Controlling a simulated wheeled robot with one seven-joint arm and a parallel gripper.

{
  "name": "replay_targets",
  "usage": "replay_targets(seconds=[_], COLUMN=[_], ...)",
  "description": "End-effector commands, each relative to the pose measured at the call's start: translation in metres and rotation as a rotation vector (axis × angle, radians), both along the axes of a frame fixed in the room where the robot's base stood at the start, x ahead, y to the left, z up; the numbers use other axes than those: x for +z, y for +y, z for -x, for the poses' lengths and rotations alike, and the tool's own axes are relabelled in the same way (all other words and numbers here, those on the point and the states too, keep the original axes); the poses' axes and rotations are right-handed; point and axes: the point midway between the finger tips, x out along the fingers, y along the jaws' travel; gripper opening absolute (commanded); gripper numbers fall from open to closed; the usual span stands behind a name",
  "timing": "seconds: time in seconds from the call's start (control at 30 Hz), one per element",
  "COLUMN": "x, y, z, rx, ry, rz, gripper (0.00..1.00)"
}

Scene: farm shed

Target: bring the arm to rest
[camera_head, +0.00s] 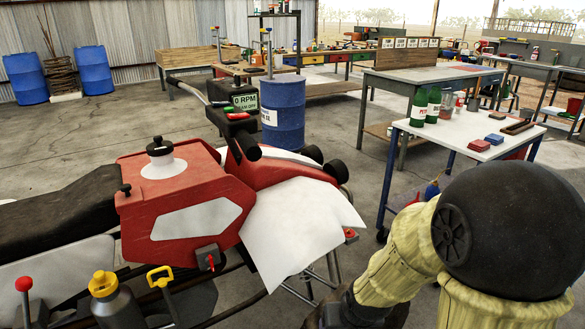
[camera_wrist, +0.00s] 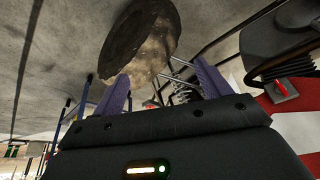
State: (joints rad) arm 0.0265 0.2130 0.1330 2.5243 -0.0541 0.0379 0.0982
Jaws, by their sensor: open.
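My arm (camera_head: 395,265) shows at the lower right of the head view, with pale yellow links and a large black rounded joint. It is bent beside the front of a red and white vehicle (camera_head: 185,185). My gripper (camera_wrist: 162,72) shows in the wrist view with its two purple fingers spread apart. Nothing sits between the fingers. Part of the vehicle's red and white body (camera_wrist: 285,95) is close by at the right of the wrist view. The gripper is not clearly visible in the head view.
A white-topped table (camera_head: 465,137) with bottles stands behind the arm. A blue barrel (camera_head: 283,115) stands behind the vehicle. Workbenches (camera_head: 425,78) line the back. Open concrete floor (camera_head: 90,130) lies at the left. A round, dark-rimmed thing (camera_wrist: 140,40) beyond the fingers is unclear.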

Motion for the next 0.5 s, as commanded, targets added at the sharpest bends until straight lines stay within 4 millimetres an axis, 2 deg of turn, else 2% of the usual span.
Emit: replay_targets(seconds=[0.1,0.37,0.5], x=[0.016,0.041,0.065], y=[-0.017,-0.039,-0.038], z=[0.020,0.060,0.061], rx=[-0.023,-0.061,-0.058], ry=[0.042,0.128,0.136], rz=[0.028,0.046,0.046], gripper=[0.76,0.76,0.76])
